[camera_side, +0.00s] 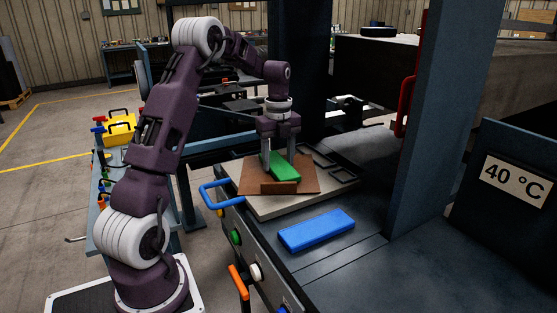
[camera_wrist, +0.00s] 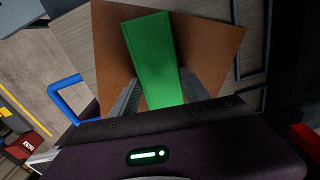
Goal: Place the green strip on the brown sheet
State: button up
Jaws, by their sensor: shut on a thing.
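The green strip (camera_side: 281,167) is between the fingers of my gripper (camera_side: 279,160), which is shut on it. The strip is over the brown sheet (camera_side: 304,185). In the wrist view the green strip (camera_wrist: 152,50) lies lengthwise between the two grey fingers (camera_wrist: 164,92), with the brown sheet (camera_wrist: 208,42) behind it on both sides. I cannot tell whether the strip touches the sheet. A darker brown block-like edge (camera_side: 279,188) shows at the sheet's front, below the strip's near end.
The brown sheet lies on a pale plate (camera_side: 262,210) with a blue handle (camera_side: 213,196). A blue strip (camera_side: 316,230) lies on the dark bench just in front of it. Dark frame bars (camera_side: 335,168) stand to the right. A thick blue-grey post (camera_side: 436,120) rises further right.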

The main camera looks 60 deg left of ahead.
jog(key=o, duration=1.6)
